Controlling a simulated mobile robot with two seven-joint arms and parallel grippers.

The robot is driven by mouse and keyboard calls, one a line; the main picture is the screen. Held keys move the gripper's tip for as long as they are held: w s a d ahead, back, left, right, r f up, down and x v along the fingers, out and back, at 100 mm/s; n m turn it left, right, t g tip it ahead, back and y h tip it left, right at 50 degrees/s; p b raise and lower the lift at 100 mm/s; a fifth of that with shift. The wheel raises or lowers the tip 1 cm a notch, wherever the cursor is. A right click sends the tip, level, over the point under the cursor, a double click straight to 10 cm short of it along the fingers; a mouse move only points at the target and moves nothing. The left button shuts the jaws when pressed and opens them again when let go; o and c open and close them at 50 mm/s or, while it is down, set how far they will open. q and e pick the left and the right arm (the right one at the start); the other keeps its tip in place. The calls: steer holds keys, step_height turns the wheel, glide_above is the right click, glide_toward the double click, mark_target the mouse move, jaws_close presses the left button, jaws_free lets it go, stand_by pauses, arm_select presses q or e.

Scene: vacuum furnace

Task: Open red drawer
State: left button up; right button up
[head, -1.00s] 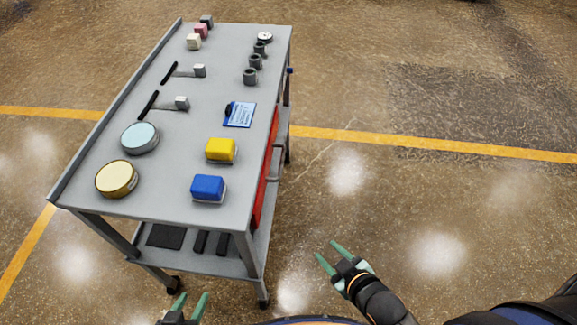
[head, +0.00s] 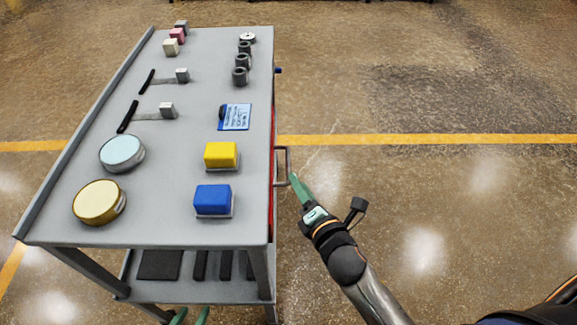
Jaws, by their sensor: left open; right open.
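The red drawer (head: 272,205) shows only as a thin red strip on the right side of the grey cart, seen nearly edge-on. Its grey bar handle (head: 288,163) sticks out to the right from that side. My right gripper (head: 296,178) is open, with its green fingertips at the near end of the handle. The fingers overlap in this view, so I cannot tell whether they are around the handle or beside it. My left gripper (head: 190,316) is open and empty at the bottom edge, low by the cart's near end; only its fingertips show.
The cart top (head: 190,140) holds a blue block (head: 213,199), a yellow block (head: 221,155), two round tins, two hammers, a blue card and several dark rings. Dark items lie on the lower shelf (head: 200,291). The floor right of the cart is clear.

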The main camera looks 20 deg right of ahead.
mark_target(288, 164)
steer(key=b+x, duration=0.1)
steer(key=x, duration=0.7)
steer(key=shift+w+f, duration=0.15)
steer(key=shift+w, duration=0.15)
jaws_close()
stand_by(1.1)
